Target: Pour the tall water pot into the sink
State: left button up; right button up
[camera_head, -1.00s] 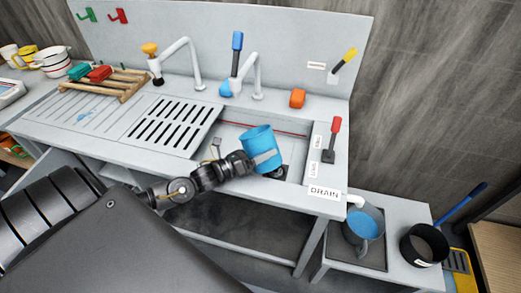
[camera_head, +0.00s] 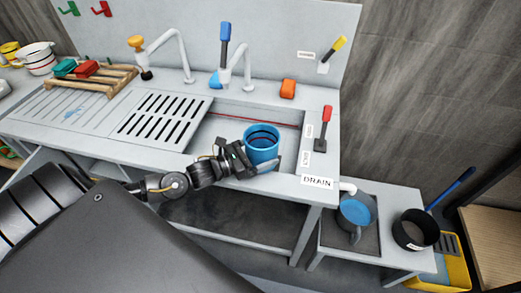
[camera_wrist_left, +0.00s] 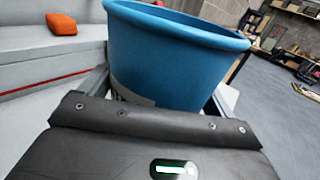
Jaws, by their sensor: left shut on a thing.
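The tall blue pot (camera_head: 262,150) is upright, its open rim facing up, over the front right part of the sink basin (camera_head: 212,135). My left gripper (camera_head: 258,166) is shut on the pot's lower side. In the left wrist view the blue pot (camera_wrist_left: 175,55) sits between the fingers, with its inside hidden. My right gripper is not in view.
A red-handled lever (camera_head: 324,128) stands right of the basin, above the DRAIN label (camera_head: 317,182). Faucets (camera_head: 240,65) rise behind the basin.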

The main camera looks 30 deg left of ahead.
pick_arm(q)
jog(key=shift+r, duration=0.1)
jog(key=shift+r+p, duration=1.6)
jog(key=shift+r, duration=0.35)
jog(key=shift+d, duration=0.1)
